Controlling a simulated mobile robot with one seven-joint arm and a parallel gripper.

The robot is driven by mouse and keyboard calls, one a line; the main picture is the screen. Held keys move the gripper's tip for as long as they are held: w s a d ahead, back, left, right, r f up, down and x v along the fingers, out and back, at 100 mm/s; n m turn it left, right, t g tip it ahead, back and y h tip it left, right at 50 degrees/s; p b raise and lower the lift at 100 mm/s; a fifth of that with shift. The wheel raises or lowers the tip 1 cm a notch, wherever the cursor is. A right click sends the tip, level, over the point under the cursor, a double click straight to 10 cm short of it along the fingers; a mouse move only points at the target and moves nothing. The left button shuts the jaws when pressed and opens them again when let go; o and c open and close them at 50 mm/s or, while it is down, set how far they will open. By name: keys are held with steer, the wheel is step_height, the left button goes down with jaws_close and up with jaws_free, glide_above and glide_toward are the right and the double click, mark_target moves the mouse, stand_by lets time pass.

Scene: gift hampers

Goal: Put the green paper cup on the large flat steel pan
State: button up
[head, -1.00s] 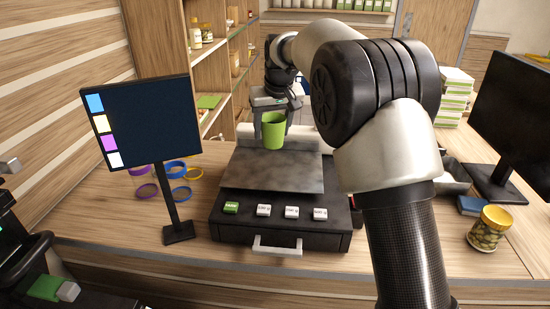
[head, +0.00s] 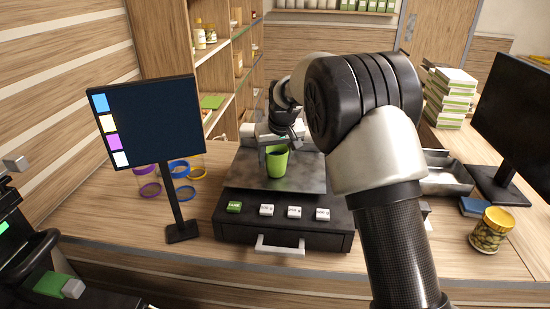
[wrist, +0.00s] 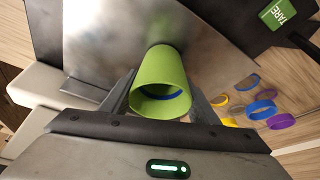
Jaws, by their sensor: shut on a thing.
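The green paper cup (head: 277,163) is upright over the large flat steel pan (head: 240,178), the plate on top of the black scale. In the wrist view the cup (wrist: 160,72) has its open mouth toward the camera, with the steel pan (wrist: 215,55) behind it. My gripper (head: 277,146) is shut on the cup, one finger on each side. It also shows in the wrist view (wrist: 160,98). The cup's base is at or very close to the pan; I cannot tell whether it touches.
The scale body (head: 285,240) has several buttons and a white handle at its front. A display on a post (head: 150,120) stands to the left, near coloured rings (head: 180,170). A steel tray (head: 447,175) and a jar (head: 491,230) are to the right.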

steer(key=shift+f, duration=0.25)
steer(key=o, duration=1)
steer(key=shift+r, duration=0.1)
steer(key=shift+r, duration=0.1)
